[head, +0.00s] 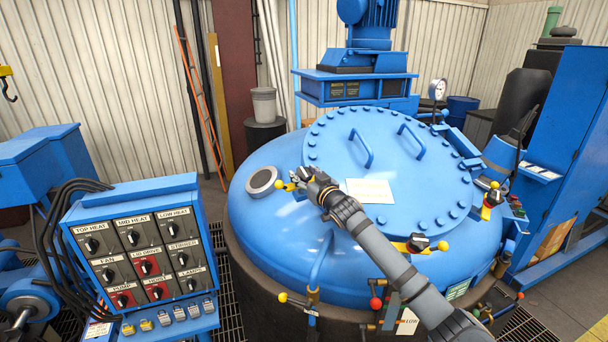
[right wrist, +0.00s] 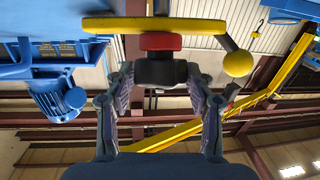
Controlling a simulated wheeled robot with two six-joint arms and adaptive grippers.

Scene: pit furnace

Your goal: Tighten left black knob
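The left black knob (right wrist: 160,70) shows in the right wrist view, with a red collar (right wrist: 160,41) and a yellow plate (right wrist: 155,25) beyond it. In the head view its yellow clamp (head: 281,185) sits at the left edge of the blue lid (head: 335,135); my gripper partly hides the knob there. My right gripper (right wrist: 160,90) is open, with its fingertips on either side of the knob and narrow gaps showing. The right gripper also shows in the head view (head: 307,181). My left gripper is not in view.
Other black knobs stand at the lid's front (head: 418,242) and right (head: 493,196). A yellow ball-ended lever (right wrist: 237,62) sticks out beside the left knob. A control panel (head: 140,250) stands at left. Two raised handles (head: 362,150) cross the lid top.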

